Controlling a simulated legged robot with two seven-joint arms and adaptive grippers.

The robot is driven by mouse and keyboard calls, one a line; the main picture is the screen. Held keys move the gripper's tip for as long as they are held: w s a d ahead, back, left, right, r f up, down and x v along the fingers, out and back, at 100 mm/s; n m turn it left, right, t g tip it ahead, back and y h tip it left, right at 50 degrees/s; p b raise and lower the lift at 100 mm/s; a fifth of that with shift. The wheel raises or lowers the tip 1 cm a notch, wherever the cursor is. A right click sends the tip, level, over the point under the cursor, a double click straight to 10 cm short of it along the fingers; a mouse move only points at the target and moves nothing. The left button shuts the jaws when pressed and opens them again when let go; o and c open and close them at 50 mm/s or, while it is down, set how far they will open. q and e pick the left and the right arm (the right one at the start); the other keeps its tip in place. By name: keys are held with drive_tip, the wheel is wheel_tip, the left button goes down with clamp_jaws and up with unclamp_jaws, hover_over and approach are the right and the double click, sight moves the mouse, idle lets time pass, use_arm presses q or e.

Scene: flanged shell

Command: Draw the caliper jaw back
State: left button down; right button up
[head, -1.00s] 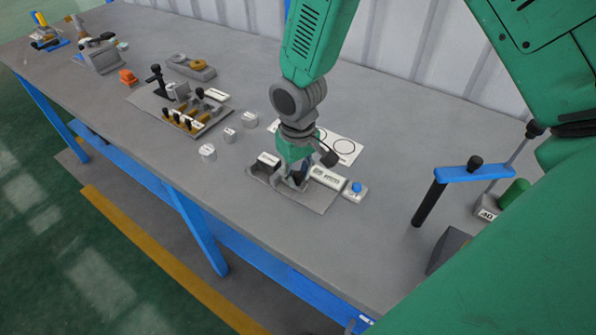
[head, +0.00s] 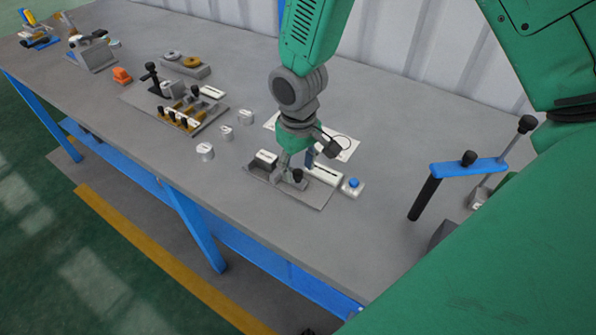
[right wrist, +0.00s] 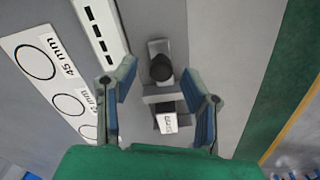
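The caliper stands on a grey base plate (head: 312,196) near the front edge of the bench. Its jaw carries a round black knob (head: 298,175), which also shows in the right wrist view (right wrist: 160,68). A grey block with a white label (head: 265,158) stands at the left of the plate. My right gripper (head: 297,160) is open, pointing down over the caliper. In the right wrist view its two fingers (right wrist: 158,92) are spread, with the knob between and slightly beyond them, no contact visible. My left gripper is not in view.
A card with circles (right wrist: 45,70) lies behind. Grey cylinders (head: 205,151) stand to the left; a blue crank handle (head: 468,168) stands to the right.

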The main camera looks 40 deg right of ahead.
sight(300, 170)
wheel_tip(300, 170, up, 10)
drive_tip(key=shift+d+f, duration=0.25)
drive_tip(key=shift+d, duration=0.05)
idle(0.4)
